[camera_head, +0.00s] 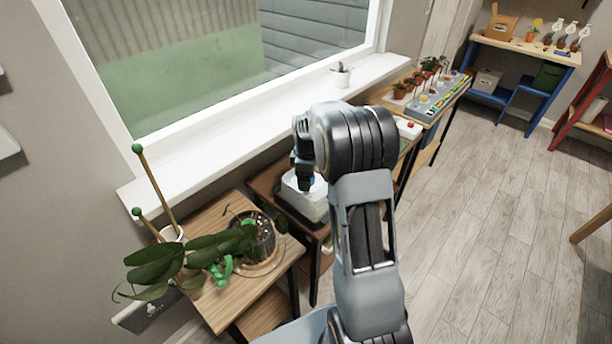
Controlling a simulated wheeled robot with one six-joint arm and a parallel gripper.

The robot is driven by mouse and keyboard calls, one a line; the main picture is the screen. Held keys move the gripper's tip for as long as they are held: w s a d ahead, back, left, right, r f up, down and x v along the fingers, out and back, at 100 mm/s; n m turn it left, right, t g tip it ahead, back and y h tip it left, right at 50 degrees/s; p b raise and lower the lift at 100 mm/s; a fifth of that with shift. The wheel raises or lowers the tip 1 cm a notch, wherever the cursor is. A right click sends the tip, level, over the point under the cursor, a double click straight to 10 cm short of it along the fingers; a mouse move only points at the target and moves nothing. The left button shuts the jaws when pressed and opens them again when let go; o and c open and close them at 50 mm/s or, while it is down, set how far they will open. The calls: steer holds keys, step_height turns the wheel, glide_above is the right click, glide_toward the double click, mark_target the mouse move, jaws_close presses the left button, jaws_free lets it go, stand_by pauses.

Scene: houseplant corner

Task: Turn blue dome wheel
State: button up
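A pale, translucent dome (313,207) sits on the dark brown table under the window sill. A small blue patch (312,182) shows at its top, beside the tip of my gripper; it looks like the blue wheel, but it is mostly hidden. My gripper (306,186) points down at the top of the dome, very close to the blue patch. I cannot tell whether it touches it. The fingers are dark, small and partly hidden by my arm, so their opening is unclear.
A wooden table (213,302) at the left holds a leafy plant (158,262) and a dark pot (262,240). The white window sill (235,143) runs behind the dome. A bench with small pots (401,91) stands farther right. The floor (480,210) at right is clear.

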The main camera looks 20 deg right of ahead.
steer(key=c, duration=0.9)
steer(key=shift+a, duration=0.1)
steer(key=shift+c, duration=0.2)
steer(key=shift+m, duration=0.3)
steer(key=m, duration=0.4)
steer(key=m+p, duration=0.1)
steer(key=m, duration=0.9)
steer(key=shift+d+m, duration=0.2)
steer(key=shift+m, duration=2.4)
